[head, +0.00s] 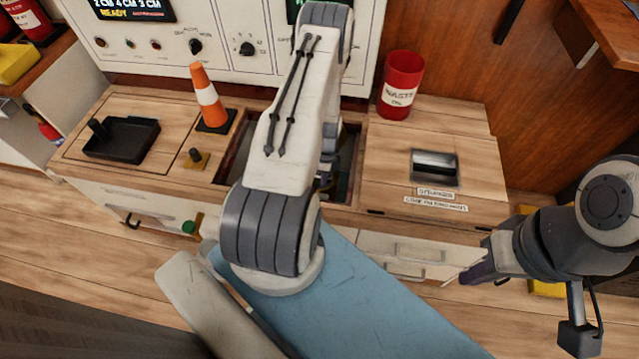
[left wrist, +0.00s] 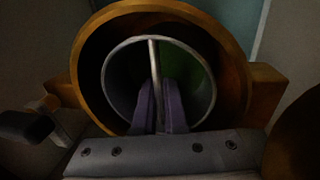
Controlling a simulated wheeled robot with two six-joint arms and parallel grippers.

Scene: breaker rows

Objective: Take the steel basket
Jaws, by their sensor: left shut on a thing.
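In the left wrist view a round steel rim with a straight bar across it, which looks like the steel basket (left wrist: 154,60), sits inside a wide brown-orange ring (left wrist: 88,55). The purple fingers of my left gripper (left wrist: 160,92) are shut on the lower part of the bar. The basket's inside is dark and greenish, and its depth is hidden. In the head view my left arm covers the left gripper and most of a dark opening in the counter (head: 344,170). My right gripper (head: 462,279) is at the right, in front of the counter, away from the basket; its jaw gap is unclear.
An orange cone (head: 207,95), a black tray (head: 121,138) and a small knob (head: 196,157) stand left of the opening. A red waste bin (head: 402,85) and a lid with a metal recess (head: 435,167) are to the right. A control panel (head: 225,50) rises behind.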

